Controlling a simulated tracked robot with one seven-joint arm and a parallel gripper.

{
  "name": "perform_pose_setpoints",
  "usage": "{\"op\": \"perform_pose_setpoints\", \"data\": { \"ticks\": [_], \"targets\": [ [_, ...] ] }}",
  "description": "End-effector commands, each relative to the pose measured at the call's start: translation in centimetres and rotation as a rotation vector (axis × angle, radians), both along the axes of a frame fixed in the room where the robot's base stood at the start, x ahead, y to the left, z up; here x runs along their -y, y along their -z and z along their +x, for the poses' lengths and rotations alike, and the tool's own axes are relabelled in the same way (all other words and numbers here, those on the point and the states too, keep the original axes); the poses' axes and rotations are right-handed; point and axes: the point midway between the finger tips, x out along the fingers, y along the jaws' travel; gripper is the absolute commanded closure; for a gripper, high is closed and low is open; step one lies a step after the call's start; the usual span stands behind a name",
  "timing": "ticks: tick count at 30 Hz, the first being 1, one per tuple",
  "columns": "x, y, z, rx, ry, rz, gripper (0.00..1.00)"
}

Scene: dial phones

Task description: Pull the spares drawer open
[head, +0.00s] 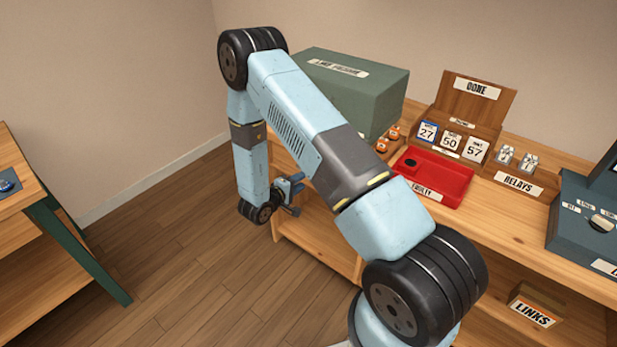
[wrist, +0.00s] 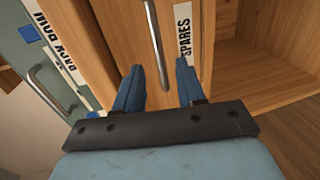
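The spares drawer shows in the wrist view as a wooden front (wrist: 118,40) with a white SPARES label (wrist: 184,38). A slim metal bar handle (wrist: 156,45) runs up the picture on that front, left of the label. My gripper (wrist: 158,72) is open, with one blue finger on each side of the line of the handle; the handle's near end shows between them. I cannot tell whether either finger touches it. The drawer looks closed. In the head view my gripper (head: 290,190) is at the bench's left end, and my arm hides the drawer front.
In the wrist view a grey-green front with a metal handle (wrist: 46,92) lies left, and an open wooden compartment (wrist: 255,70) lies right. On the bench are a green box (head: 350,90), a red tray (head: 440,178) and a RELAYS holder (head: 515,182). Floor (head: 190,260) left of the bench is clear.

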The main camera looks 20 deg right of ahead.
Motion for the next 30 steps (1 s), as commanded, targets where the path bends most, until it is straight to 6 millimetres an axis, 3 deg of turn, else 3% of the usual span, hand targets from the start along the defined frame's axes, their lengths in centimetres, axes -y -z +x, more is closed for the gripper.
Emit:
{"op": "perform_pose_setpoints", "data": {
  "ticks": [6, 12, 24, 30],
  "targets": [
    [2.9, 0.7, 2.0, 0.000, 0.003, 0.000, 0.61],
    [4.4, 1.1, 3.1, -0.001, 0.002, 0.001, 0.61],
    [4.8, 1.2, 3.5, 0.000, 0.000, 0.000, 0.61],
    [4.8, 1.2, 3.4, 0.000, 0.000, 0.000, 0.80]
  ]
}}
